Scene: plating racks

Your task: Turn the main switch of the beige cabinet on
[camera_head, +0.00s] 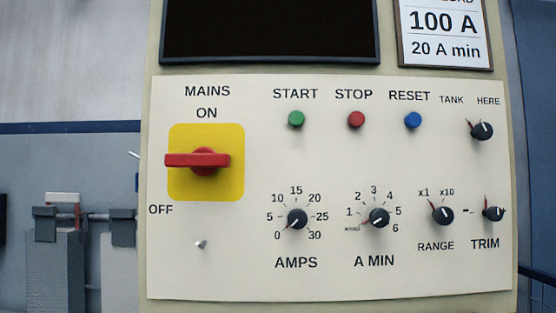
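The beige cabinet (330,283) fills most of the head view, with a light control panel on its front. Its main switch (198,160) is a red bar handle on a yellow square plate at the panel's left, under the labels MAINS and ON. The handle lies horizontal, crosswise to the ON label above it. The OFF label (161,209) is below and left of the plate. Neither of my grippers is in view, and nothing touches the switch.
Green START (296,118), red STOP (356,119) and blue RESET (413,120) buttons sit right of the switch. Below are the AMPS knob (297,219) and other black knobs. A dark screen (270,28) is above. Grey fixtures with a rod (70,216) stand left of the cabinet.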

